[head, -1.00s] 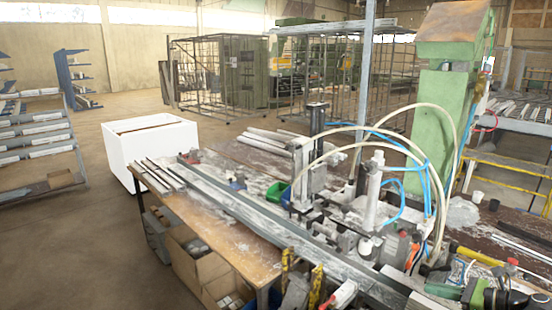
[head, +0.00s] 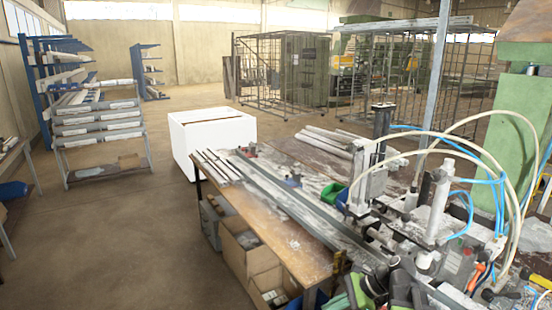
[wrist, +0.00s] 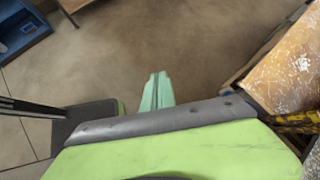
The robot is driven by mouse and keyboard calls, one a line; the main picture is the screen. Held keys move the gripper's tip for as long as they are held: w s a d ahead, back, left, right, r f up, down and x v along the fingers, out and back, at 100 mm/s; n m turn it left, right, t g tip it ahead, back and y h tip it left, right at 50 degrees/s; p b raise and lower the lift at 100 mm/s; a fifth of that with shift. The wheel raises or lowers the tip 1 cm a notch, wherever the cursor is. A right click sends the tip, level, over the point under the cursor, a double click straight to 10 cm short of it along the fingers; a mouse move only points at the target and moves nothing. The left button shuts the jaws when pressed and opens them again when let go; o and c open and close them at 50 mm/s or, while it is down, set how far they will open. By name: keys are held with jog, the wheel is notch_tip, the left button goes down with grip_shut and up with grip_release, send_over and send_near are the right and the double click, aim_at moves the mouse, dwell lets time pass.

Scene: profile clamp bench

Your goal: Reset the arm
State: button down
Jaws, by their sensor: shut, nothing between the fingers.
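My gripper (wrist: 157,92) shows in the middle of the wrist view as two pale teal fingers pressed together, with nothing between them. The bare concrete floor lies beyond the fingertips. In the head view my gripper (head: 355,288) shows at the bottom edge, with its dark and lime-green body beside it. There it appears in front of the near end of the workbench (head: 225,205). I cannot tell from this view how far it is from the bench.
The bench corner (wrist: 285,75) is at the right in the wrist view. The clamp fixture (head: 435,205) with hoses and a long metal profile (head: 290,205) occupy the bench. A white box (head: 212,135) stands behind it. Open floor (head: 120,240) lies left, towards a rack (head: 100,125).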

jog(key=s+a+f+n+g+h, duration=0.25)
jog(key=a+f+n+h, duration=0.2)
jog(key=a+n, duration=0.3)
jog(key=d+f+n+h, duration=0.2)
jog(key=d+n+h, duration=0.2)
jog(key=d+n, duration=0.3)
jog(key=n+t, duration=0.1)
jog(key=n, duration=0.2)
jog(key=shift+s+d+f, duration=0.3)
jog(key=shift+s, duration=0.1)
jog(key=shift+h, duration=0.25)
